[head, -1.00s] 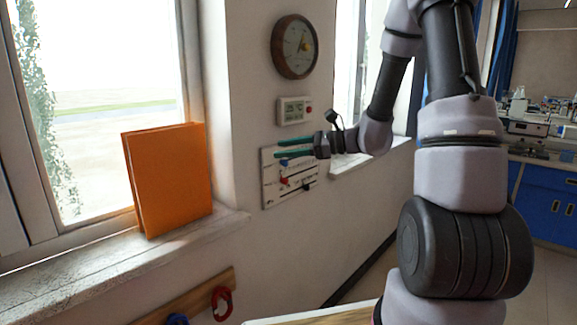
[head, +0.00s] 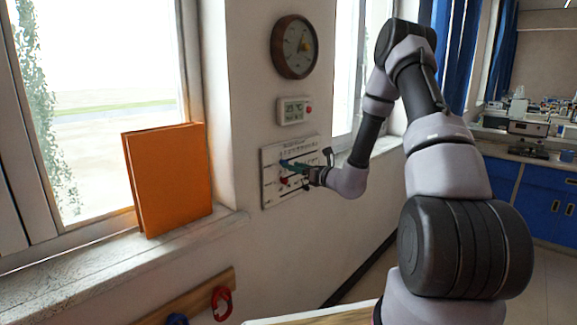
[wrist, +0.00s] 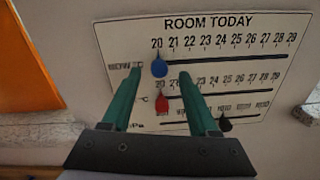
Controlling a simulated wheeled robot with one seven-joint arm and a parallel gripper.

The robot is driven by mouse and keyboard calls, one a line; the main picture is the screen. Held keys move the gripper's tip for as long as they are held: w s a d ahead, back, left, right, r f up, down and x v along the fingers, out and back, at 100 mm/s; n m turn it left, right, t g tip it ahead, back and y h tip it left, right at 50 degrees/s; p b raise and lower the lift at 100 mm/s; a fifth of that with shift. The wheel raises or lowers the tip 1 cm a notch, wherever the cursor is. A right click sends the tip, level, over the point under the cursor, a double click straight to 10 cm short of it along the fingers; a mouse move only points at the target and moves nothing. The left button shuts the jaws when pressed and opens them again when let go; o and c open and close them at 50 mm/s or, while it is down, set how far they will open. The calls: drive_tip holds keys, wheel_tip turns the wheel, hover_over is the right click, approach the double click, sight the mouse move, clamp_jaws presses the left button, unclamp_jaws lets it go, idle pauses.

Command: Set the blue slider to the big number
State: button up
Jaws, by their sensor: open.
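A white panel headed ROOM TODAY (wrist: 120,35) is on the wall; it also shows in the head view (head: 270,194). The blue slider (wrist: 159,67) is on its top slot, at the left end by 20. The red slider (wrist: 162,102) is on the middle slot below it, the black slider (wrist: 225,123) on the lowest slot. My gripper (wrist: 160,77) is open, its green fingers on either side of the blue slider in the wrist view; I cannot tell whether they touch it. In the head view my gripper (head: 290,166) is at the panel and hides part of it.
A round clock (head: 294,47) hangs higher. An orange folder (head: 168,180) stands on the windowsill (head: 110,262) at left.

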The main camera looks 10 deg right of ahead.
drive_tip(key=shift+x, duration=1.65)
drive_tip(key=shift+c, duration=0.3)
clamp_jaws()
drive_tip(key=shift+d, duration=0.1)
